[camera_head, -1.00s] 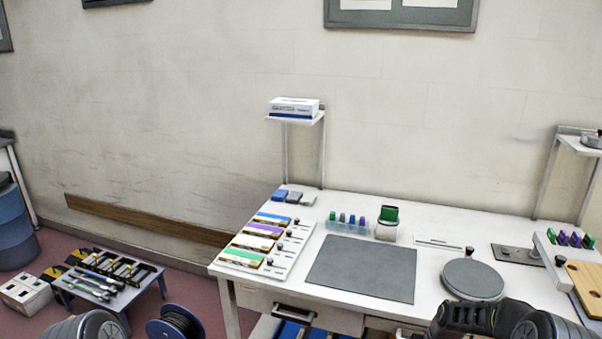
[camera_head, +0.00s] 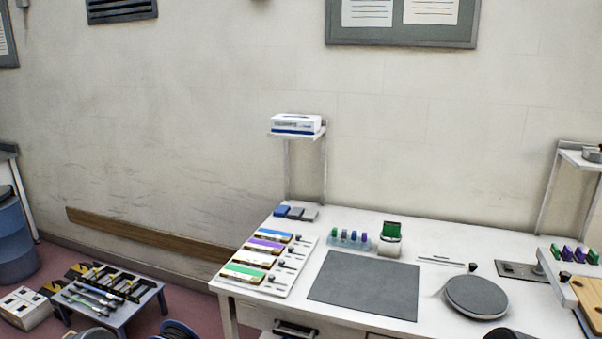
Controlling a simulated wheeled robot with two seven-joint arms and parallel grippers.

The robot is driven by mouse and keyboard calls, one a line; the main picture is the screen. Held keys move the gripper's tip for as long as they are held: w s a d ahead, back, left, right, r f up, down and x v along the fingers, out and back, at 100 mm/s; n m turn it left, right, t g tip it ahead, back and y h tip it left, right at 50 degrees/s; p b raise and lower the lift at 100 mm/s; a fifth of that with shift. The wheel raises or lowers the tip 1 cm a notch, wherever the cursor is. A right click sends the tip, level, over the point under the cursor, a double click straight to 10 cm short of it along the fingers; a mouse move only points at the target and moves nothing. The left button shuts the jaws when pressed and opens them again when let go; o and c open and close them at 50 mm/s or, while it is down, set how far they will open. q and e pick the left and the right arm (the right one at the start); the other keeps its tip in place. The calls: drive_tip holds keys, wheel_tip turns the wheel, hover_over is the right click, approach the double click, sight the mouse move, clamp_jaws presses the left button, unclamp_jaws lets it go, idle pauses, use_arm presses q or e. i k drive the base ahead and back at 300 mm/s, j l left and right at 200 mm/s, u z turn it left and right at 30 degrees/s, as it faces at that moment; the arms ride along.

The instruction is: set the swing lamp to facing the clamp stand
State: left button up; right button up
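I cannot make out a swing lamp or a clamp stand in the head view. A grey base plate (camera_head: 518,268) with a short post at its right side lies at the right of the white bench (camera_head: 360,217); I cannot tell what it belongs to. A grey round disc (camera_head: 476,296) lies in front of it, on the bench. Neither of my grippers shows; only small dark tops of my arms are at the bottom edge.
A dark mat (camera_head: 365,283) lies mid-bench. A rack of coloured blocks (camera_head: 264,263) is at left, with small bottles (camera_head: 348,238) and a green-topped container (camera_head: 390,235) behind. A raised shelf (camera_head: 296,134) holds a box. A low tool table (camera_head: 105,290) stands left.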

sight(559, 280)
drive_tip(key=z, duration=1.5)
